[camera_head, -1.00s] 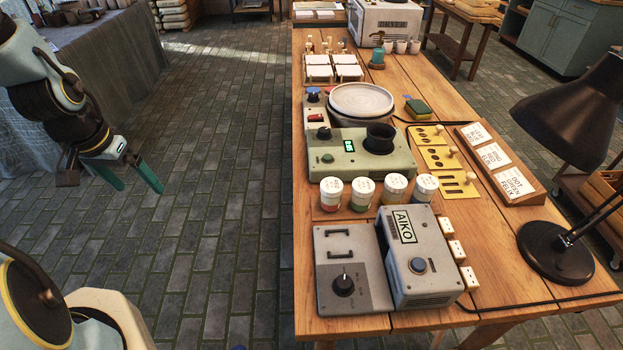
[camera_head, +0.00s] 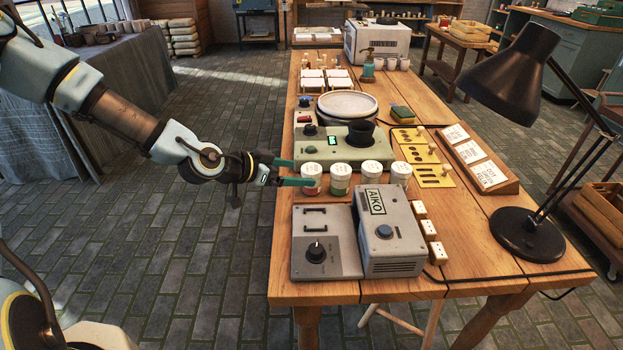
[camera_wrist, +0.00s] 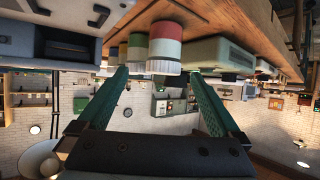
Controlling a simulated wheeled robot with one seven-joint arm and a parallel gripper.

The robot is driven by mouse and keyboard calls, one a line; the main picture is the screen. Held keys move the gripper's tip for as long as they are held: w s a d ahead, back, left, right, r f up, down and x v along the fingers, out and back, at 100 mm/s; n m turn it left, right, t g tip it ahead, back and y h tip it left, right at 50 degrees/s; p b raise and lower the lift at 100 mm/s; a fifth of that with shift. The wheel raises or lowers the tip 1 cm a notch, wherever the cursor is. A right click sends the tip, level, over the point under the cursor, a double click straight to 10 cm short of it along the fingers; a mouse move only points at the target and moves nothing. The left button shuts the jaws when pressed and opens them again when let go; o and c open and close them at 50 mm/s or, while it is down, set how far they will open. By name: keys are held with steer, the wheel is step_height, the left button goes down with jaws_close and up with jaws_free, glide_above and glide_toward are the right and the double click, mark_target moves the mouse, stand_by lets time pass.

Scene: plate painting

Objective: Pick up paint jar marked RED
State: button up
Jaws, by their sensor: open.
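The red-banded paint jar (camera_head: 311,186), with a white lid, stands upright at the left end of a row of jars near the table's left edge. My gripper (camera_head: 299,173) is open at its left side, fingers pointing right toward it. In the wrist view, which is upside down, the jar's red band (camera_wrist: 166,32) shows ahead of and between the open fingers (camera_wrist: 156,75). I cannot tell how far the tips reach past its sides. The green-banded jar (camera_head: 340,181) stands just right of it and also shows in the wrist view (camera_wrist: 137,50).
Two more lidded jars (camera_head: 370,175) continue the row to the right. The grey AIKO machine (camera_head: 391,240) stands in front of the row. A green-grey device (camera_head: 325,150) with a dark cup stands behind. A black lamp (camera_head: 525,235) is at the right. The floor left of the table is clear.

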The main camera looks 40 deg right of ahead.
mark_target(307, 170)
steer(key=p+x, duration=0.1)
steer(key=x, duration=0.1)
steer(key=p+x, duration=0.1)
steer(key=x, duration=0.2)
steer(key=shift+w+d+r, duration=0.1)
steer(key=shift+w+d, duration=0.1)
steer(key=shift+d, duration=0.35)
steer(key=shift+c, duration=0.2)
steer(key=c, duration=1.5)
